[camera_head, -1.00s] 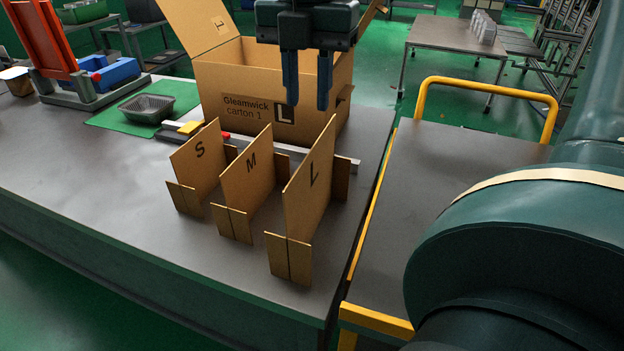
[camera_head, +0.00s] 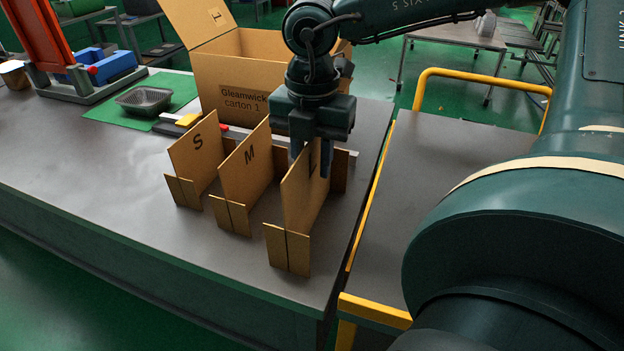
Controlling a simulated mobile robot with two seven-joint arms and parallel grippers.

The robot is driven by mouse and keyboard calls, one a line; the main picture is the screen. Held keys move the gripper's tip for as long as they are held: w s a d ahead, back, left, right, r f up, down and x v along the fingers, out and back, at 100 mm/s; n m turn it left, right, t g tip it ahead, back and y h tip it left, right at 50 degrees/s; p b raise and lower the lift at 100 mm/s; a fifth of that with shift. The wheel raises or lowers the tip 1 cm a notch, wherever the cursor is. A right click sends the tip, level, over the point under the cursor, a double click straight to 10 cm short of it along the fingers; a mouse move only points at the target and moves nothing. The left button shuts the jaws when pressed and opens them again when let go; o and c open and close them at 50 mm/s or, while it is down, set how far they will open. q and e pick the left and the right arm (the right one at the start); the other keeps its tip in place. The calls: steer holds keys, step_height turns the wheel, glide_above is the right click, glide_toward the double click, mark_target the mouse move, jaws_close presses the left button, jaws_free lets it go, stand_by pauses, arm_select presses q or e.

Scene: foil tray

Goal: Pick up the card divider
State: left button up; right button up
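Three brown cardboard dividers stand upright on the table, marked S (camera_head: 196,147), M (camera_head: 247,165) and L (camera_head: 302,207). Each has crossing end panels. My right gripper (camera_head: 311,162) points down over the L divider, the rightmost one. Its two blue fingers are apart, one on each side of the top of the L panel. The gripper covers part of the L mark. I cannot tell whether the fingers touch the cardboard. My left gripper is not in view.
An open carton (camera_head: 226,83) labelled Gleamwick carton 1 stands behind the dividers. A foil tray (camera_head: 144,101) sits on a green mat (camera_head: 103,118) at the back left. A cart with a yellow rail (camera_head: 480,79) stands right of the table. The table's left front is bare.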

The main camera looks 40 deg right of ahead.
steer(key=shift+f, duration=0.15)
jaws_close()
stand_by(0.4)
